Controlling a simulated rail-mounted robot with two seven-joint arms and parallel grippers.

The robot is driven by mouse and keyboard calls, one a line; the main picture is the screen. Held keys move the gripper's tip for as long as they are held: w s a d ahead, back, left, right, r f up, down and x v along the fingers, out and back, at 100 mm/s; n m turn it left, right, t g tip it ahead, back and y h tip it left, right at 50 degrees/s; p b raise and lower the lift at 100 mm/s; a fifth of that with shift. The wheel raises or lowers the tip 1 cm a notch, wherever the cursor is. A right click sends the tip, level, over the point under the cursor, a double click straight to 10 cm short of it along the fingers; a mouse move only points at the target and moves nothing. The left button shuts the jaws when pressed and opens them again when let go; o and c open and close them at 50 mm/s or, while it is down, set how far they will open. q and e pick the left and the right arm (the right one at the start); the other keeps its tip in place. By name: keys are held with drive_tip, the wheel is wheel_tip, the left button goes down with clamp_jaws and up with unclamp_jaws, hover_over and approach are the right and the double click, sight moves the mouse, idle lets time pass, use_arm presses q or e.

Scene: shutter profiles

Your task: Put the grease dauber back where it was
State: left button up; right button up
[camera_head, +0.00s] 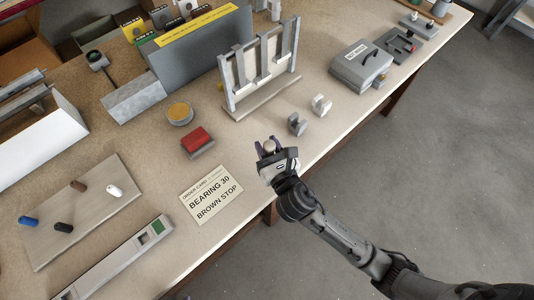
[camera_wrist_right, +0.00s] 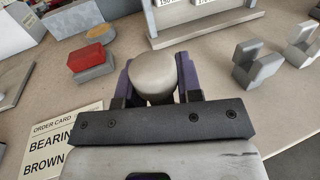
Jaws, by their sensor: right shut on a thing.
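My right gripper (camera_head: 271,153) is above the front part of the bench, shut on a pale, round-topped knob, which I take for the grease dauber (camera_head: 269,145). In the right wrist view the dauber (camera_wrist_right: 155,74) stands between the two purple-grey fingers; its lower part is hidden by the gripper. A round tin with a yellow-brown top (camera_head: 180,112) sits farther back to the left, and its edge also shows in the right wrist view (camera_wrist_right: 72,11). My left gripper is not in view.
A red block on a grey base (camera_head: 197,141) and the order card (camera_head: 210,194) lie left of the gripper. Two small grey and white brackets (camera_head: 298,124) stand to the right. A slotted upright frame (camera_head: 262,65) stands behind. Bare bench lies between them.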

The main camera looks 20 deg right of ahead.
sight(267, 154)
drive_tip(key=shift+f+b, duration=1.05)
drive_tip(key=shift+f, duration=1)
drive_tip(key=shift+f, duration=0.15)
drive_tip(key=o, duration=0.9)
drive_tip(key=shift+o, duration=0.2)
drive_tip(key=shift+r, duration=0.2)
drive_tip(key=s+p, duration=0.1)
drive_tip(key=s, duration=1.1)
drive_tip(key=shift+d, duration=0.2)
